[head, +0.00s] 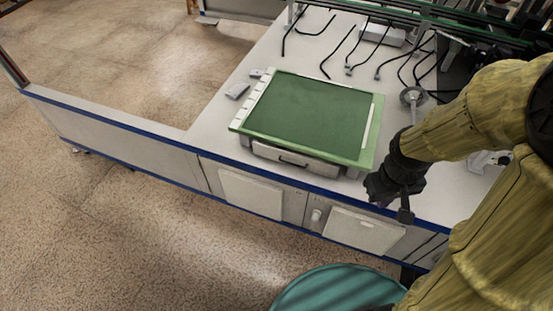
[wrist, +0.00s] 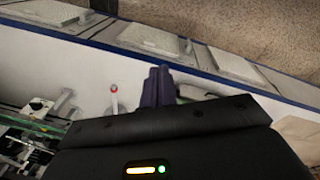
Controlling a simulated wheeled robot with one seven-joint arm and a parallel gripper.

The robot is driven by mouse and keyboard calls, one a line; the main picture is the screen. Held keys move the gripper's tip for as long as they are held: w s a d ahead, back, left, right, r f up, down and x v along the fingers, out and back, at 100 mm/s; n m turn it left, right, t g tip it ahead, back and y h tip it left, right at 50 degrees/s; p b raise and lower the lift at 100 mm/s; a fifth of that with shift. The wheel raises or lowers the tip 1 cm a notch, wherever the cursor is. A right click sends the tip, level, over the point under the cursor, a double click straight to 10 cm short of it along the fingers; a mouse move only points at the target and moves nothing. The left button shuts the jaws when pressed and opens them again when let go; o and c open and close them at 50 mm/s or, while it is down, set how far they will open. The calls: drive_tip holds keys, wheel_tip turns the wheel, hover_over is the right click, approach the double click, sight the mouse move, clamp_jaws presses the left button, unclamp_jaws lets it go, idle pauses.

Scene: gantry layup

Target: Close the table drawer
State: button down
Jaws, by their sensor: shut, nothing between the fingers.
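A small grey drawer (head: 297,161) with a dark handle sits under a green-topped board (head: 310,115) on the white table (head: 215,120). Its front shows just below the board's near edge; how far out it stands is hard to tell. My gripper (head: 380,203) is to the right of the drawer, near the table's blue front edge, apart from the drawer. In the wrist view my gripper (wrist: 157,88) has its dark purple fingers together with nothing between them. A pale, partly hidden object lies just right of the fingers there, and I cannot tell what it is.
White cabinet panels (head: 252,194) line the table's front below the blue edge. Small grey blocks (head: 237,90) lie left of the board. Black cables (head: 345,50) and a white box (head: 382,32) lie behind it. A teal round object (head: 338,290) is on the floor in front.

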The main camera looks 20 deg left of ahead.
drive_tip(key=w+a+f+n+t+h+b, duration=0.1)
drive_tip(key=w+a+f+n+h+b, duration=0.2)
drive_tip(key=f+n, duration=0.65)
drive_tip(key=w+a+f+n+t+h+b, duration=0.15)
drive_tip(key=a+f+n+h, duration=0.4)
drive_tip(key=n, duration=0.85)
drive_tip(key=a+f+n+t+y+b, duration=0.1)
drive_tip(key=a+f+n+t+y, duration=0.2)
drive_tip(key=a+n+t, duration=0.4)
drive_tip(key=w+a+f+n+t+y+b, duration=0.1)
drive_tip(key=a+f+n+t+y, duration=0.3)
drive_tip(key=a+n, duration=1.2)
drive_tip(key=n+t+b, duration=0.1)
drive_tip(key=t, duration=0.2)
drive_tip(key=shift+w+a+n+y, duration=0.2)
drive_tip(key=shift+a+n+y, duration=0.15)
drive_tip(key=shift+t, duration=0.25)
